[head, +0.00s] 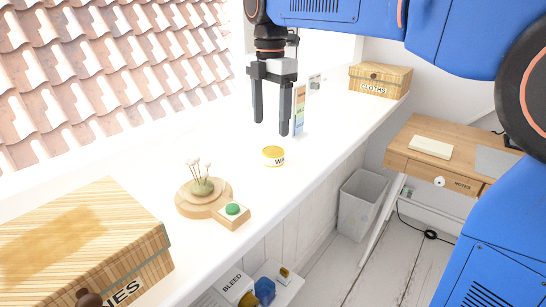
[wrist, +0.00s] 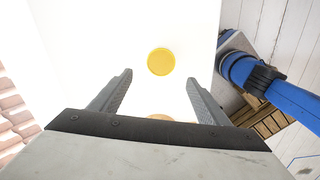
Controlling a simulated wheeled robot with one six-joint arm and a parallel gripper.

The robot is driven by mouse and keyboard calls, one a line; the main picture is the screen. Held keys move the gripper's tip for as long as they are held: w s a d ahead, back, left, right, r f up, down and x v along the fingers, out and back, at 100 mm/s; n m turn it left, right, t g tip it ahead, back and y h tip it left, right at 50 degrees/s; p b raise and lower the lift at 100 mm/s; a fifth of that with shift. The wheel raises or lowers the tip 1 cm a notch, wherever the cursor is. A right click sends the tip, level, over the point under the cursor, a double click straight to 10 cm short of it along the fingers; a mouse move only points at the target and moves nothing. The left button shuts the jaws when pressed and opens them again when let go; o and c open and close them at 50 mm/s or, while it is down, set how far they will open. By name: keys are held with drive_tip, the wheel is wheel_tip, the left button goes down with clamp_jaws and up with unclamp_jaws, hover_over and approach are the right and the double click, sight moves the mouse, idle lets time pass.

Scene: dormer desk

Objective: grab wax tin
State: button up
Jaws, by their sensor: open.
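The fingers also show in the wrist view (wrist: 160,78).
A colourful card (head: 299,110) stands just right of my gripper. Nearer are a small plant on a round wooden stand (head: 188,207) and a wooden block with a green button (head: 232,209). Wooden boxes sit at front left (head: 95,235) and far right (head: 380,79). The ledge around the tin is clear.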

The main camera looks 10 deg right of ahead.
sight(273, 151)
drive_tip(key=f, duration=0.9)
drive_tip(key=shift+w+d+f, duration=0.15)
drive_tip(key=shift+d+f, duration=0.15)
drive_tip(key=c, duration=1.3)
